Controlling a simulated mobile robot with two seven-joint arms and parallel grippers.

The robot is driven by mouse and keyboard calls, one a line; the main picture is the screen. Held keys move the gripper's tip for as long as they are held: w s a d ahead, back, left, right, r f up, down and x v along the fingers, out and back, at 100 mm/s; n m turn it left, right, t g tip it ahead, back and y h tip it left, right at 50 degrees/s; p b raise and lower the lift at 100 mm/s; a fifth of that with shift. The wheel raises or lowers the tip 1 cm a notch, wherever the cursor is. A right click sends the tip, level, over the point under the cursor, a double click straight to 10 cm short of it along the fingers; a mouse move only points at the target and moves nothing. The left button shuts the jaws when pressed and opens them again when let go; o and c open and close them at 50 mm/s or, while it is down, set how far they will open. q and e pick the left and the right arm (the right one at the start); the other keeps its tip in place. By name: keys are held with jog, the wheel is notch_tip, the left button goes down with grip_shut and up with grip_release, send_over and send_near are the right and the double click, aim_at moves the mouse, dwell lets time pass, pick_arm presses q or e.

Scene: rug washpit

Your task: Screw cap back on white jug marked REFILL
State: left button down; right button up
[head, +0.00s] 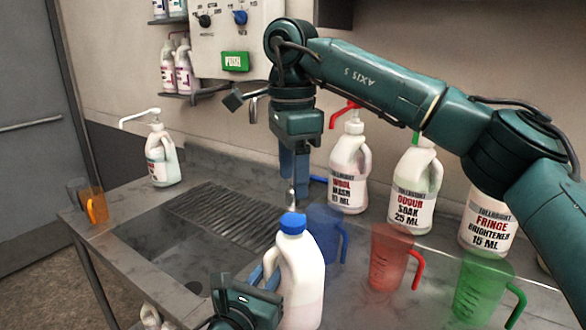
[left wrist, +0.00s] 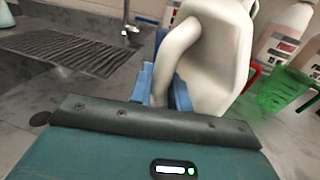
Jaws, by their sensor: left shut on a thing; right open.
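The white jug (head: 302,280) stands upright at the front of the counter, right of the sink; no REFILL mark shows on the side I see. A blue cap (head: 292,223) sits on its neck; how far it is threaded I cannot tell. My left gripper (head: 269,274) is shut on the jug's handle, low on its left side. In the left wrist view its blue fingers (left wrist: 165,88) close around the handle of the jug (left wrist: 222,55). My right gripper (head: 295,172) points down, open and empty, above the cap and apart from it.
A blue pitcher (head: 327,232), a red pitcher (head: 388,258) and a green pitcher (head: 480,289) stand right of the jug. Pump bottles, including the WOOL WASH bottle (head: 348,170), line the wall. The sink (head: 175,250) with a ribbed drainboard (head: 215,215) lies left.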

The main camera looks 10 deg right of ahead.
aim_at(293, 219)
jog(key=n, duration=0.3)
jog(key=shift+r, duration=0.1)
jog(key=shift+f, duration=4)
